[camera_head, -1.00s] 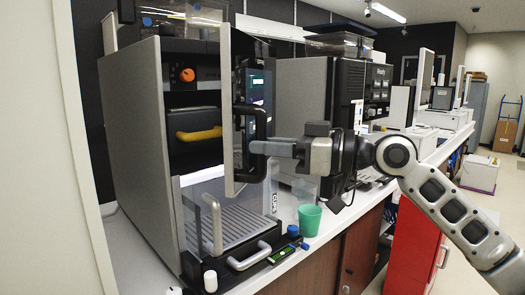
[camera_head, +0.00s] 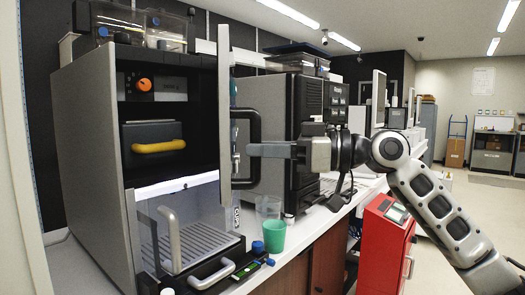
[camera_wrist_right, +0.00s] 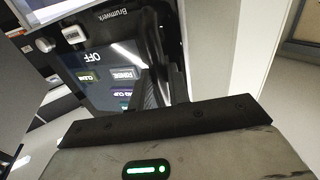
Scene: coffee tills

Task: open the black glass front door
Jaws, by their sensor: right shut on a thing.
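The black glass front door (camera_head: 224,115) of the near coffee machine stands open in the head view, seen nearly edge-on, with its pale edge towards me. Its black bar handle (camera_head: 257,130) sticks out on the right side. My right gripper (camera_head: 250,150) is shut on the handle, its fingers pointing left. In the right wrist view the door's dark glass face (camera_wrist_right: 100,75) is close, with lit buttons and the word OFF, and the gripper's dark edge crosses the lower middle. My left gripper is not in view.
The open machine (camera_head: 95,150) shows a yellow-handled part (camera_head: 158,147) and a drip grid (camera_head: 190,245). A green cup (camera_head: 274,236) and a clear cup (camera_head: 268,207) stand on the counter near the door. A second machine (camera_head: 280,120) stands behind the door. A red cabinet (camera_head: 385,245) is at right.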

